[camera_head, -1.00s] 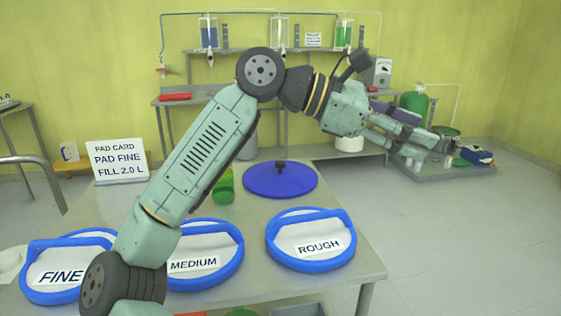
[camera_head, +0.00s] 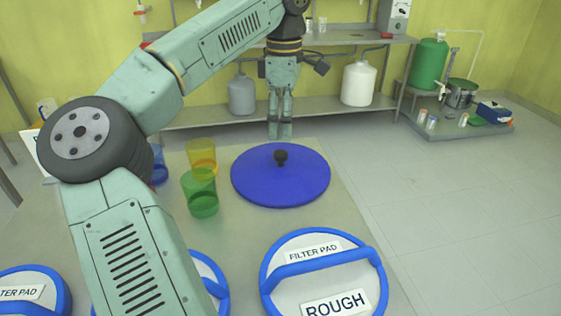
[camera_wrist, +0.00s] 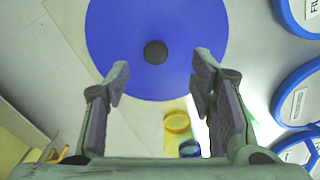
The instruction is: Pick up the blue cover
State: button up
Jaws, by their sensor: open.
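The blue cover (camera_head: 280,185) is a flat round disc lying on the table, with a small black knob (camera_head: 281,157) at its middle. In the wrist view the blue cover (camera_wrist: 158,22) fills the upper middle, and its black knob (camera_wrist: 155,52) shows between and beyond the fingertips. My gripper (camera_head: 280,132) points down at the far edge of the cover in the head view. In the wrist view my gripper (camera_wrist: 160,75) has its two fingers wide apart with nothing between them. Its exact height above the cover is hard to tell.
A green cup (camera_head: 200,193) and a yellow cup (camera_head: 201,155) stand left of the cover. The ROUGH filter pad (camera_head: 322,275) lies in front of it. A back bench (camera_head: 200,115) holds a grey jug (camera_head: 242,95) and a white jug (camera_head: 358,84).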

aim_at(281, 153)
notch_tip(281, 153, down, 4)
jog(key=shift+s+f, duration=0.15)
jog(key=shift+f, duration=0.05)
jog(key=shift+a+f+p, duration=0.15)
jog(key=shift+f+p, duration=0.2)
jog(key=shift+f, duration=0.1)
jog(key=f, duration=0.2)
jog(key=w+f+p, duration=0.1)
jog(key=f, duration=0.1)
jog(key=shift+a+f, duration=0.15)
jog(key=shift+a, duration=0.05)
jog(key=shift+c, duration=0.5)
grip_shut()
